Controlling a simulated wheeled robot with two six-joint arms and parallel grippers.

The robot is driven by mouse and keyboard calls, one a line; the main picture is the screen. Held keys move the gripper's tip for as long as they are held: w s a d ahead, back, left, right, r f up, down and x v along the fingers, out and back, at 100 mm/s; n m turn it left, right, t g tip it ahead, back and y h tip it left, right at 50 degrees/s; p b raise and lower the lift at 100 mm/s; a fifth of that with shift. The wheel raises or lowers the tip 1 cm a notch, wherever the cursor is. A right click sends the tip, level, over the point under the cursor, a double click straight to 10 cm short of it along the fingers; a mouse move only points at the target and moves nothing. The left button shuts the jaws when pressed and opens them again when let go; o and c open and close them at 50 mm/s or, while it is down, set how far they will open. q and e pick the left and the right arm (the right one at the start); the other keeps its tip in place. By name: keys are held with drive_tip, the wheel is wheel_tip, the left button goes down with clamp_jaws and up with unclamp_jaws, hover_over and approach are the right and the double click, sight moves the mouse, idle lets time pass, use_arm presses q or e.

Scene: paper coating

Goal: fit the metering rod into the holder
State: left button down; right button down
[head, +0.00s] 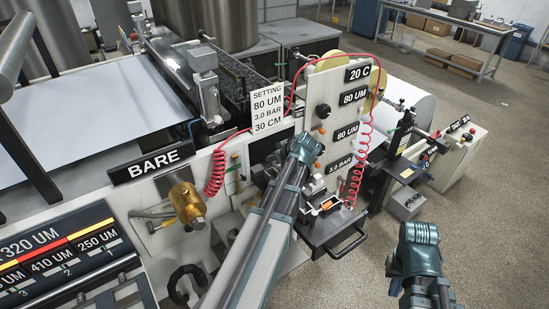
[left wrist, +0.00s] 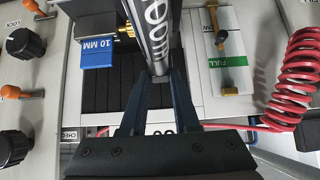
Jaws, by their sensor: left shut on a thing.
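In the left wrist view, a dark rod with pale lettering (left wrist: 156,38), which looks like the metering rod, runs from the top edge to between my fingers. My left gripper (left wrist: 158,82) is shut on it near its lower end. In the head view, my left arm reaches to the front of the white machine panel, and its wrist hides the fingers and the rod. I cannot tell which part is the holder.
A blue block marked 10 MM (left wrist: 97,54) sits close left of the rod. A green FULL gauge (left wrist: 228,52) and a red coiled hose (left wrist: 298,95) are to the right. In the head view, a black drawer with a handle (head: 347,243) juts out below the panel.

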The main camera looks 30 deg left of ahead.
sight(274, 165)
use_arm(q)
drive_tip(key=shift+f+b, duration=1.65)
drive_tip(key=shift+f, duration=0.3)
drive_tip(key=shift+f+b, duration=1)
drive_tip(key=c, duration=0.6)
unclamp_jaws()
drive_tip(key=p+v, duration=0.9)
drive_tip(key=v, duration=0.3)
drive_tip(key=shift+s+r, duration=0.1)
drive_tip(key=shift+r, duration=0.2)
drive_tip(key=shift+s+d+r+p, duration=0.2)
drive_tip(key=shift+d+r+p, duration=0.25)
drive_tip(key=shift+d, duration=0.15)
